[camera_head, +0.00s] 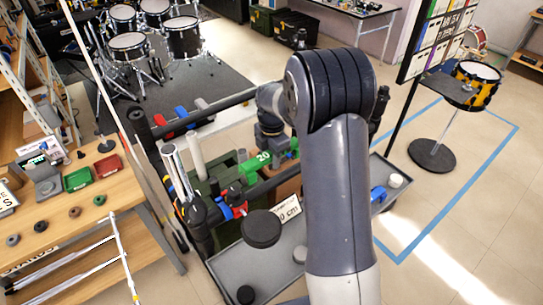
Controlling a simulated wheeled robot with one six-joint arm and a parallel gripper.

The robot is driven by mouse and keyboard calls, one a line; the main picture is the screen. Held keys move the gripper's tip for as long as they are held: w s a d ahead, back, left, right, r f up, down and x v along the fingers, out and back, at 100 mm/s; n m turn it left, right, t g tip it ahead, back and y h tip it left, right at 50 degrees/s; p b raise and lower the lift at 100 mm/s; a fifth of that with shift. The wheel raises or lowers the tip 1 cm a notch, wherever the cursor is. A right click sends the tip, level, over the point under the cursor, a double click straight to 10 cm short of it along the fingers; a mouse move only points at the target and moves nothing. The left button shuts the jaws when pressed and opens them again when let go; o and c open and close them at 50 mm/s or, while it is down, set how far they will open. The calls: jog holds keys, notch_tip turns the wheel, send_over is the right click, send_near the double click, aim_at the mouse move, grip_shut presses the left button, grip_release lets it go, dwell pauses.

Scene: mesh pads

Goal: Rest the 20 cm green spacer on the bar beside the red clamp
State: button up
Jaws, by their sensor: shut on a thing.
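The green spacer (256,162), marked "20", lies lengthwise in my gripper (275,147), which is shut on it. My wrist and arm hide part of its right end. The spacer shows just behind and above the near dark bar (262,188); I cannot tell whether it touches the bar. A red clamp part (239,211) sits at the left end of the near bar, beside a blue one (226,211). Another red piece (159,119) and a blue piece (181,113) are on the far bar (215,107).
My arm covers the rack's right middle. A white "0 cm" card (288,210), a black disc (261,229) and a grey tray (235,268) are in front. Upright metal tubes (176,170) stand left. A wooden bench (120,190) is further left; a drum stand (432,155) is right.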

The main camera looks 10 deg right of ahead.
aim_at(272, 181)
jog(key=shift+f+b, duration=3.25)
jog(key=shift+f, duration=1.6)
jog(key=shift+s+f+b, duration=0.3)
jog(key=shift+s+f, duration=0.1)
jog(key=shift+f, duration=0.1)
grip_shut()
jog(key=o, duration=0.6)
grip_release()
jog(key=shift+o, duration=0.8)
jog(key=shift+w+f, duration=0.2)
jog(key=shift+w, duration=0.15)
jog(key=shift+o, duration=0.8)
jog(key=shift+w, duration=0.1)
jog(key=shift+o, duration=1)
jog(key=shift+r, duration=0.25)
notch_tip(272, 181, up, 11)
jog(key=shift+f, duration=0.1)
